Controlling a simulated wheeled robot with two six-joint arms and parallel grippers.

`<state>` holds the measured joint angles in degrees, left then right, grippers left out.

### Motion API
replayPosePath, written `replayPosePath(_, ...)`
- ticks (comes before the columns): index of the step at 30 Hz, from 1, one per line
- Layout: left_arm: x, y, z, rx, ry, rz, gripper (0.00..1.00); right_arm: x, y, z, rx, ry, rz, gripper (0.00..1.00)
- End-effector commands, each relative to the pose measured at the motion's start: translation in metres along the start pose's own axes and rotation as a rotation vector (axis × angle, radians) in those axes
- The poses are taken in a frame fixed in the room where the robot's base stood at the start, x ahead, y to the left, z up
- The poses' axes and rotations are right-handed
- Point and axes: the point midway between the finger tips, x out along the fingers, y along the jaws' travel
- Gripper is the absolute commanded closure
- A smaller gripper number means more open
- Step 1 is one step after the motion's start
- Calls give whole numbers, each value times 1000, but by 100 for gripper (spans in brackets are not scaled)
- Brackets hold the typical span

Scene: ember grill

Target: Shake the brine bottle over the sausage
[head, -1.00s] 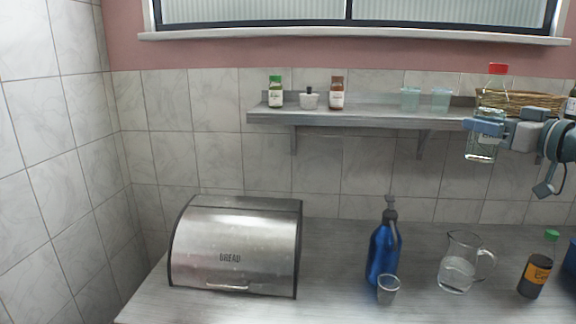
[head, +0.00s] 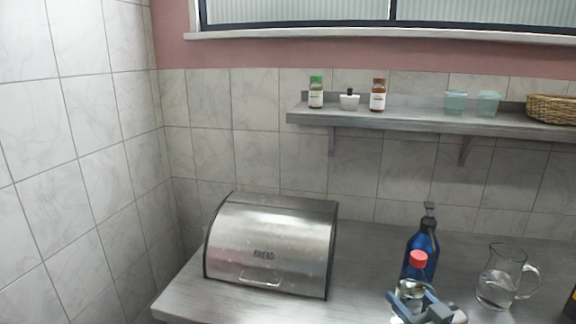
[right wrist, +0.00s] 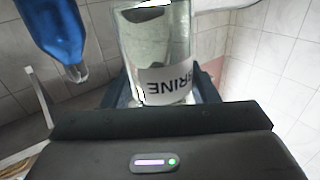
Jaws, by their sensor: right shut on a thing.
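The brine bottle (head: 416,273) is clear with a red cap, and it stands roughly upright in the lower right of the head view. My right gripper (head: 412,300) is shut on its lower part. In the right wrist view the brine bottle (right wrist: 158,55) sits between the fingers, with the label word BRINE appearing upside down. My left gripper is not in view. No sausage or grill shows in these frames.
A wall shelf (head: 430,121) holds jars, cups and a basket (head: 552,108).

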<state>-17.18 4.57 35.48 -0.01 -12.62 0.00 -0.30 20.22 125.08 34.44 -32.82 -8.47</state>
Motion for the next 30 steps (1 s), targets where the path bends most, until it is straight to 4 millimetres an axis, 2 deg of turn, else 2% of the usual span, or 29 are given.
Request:
replayPosePath(1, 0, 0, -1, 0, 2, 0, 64, -7, -13, 13, 12, 0, 19, 63)
replayPosePath(3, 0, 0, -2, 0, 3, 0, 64, -17, -25, 28, 12, -1, 52, 63)
replayPosePath(12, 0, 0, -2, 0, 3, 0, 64, -63, -68, 74, 9, -2, 218, 63)
replayPosePath(21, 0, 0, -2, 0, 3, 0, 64, -92, -84, 91, 2, 3, 326, 63)
replayPosePath(30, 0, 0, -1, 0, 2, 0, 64, -95, -85, 92, -2, 4, 336, 63)
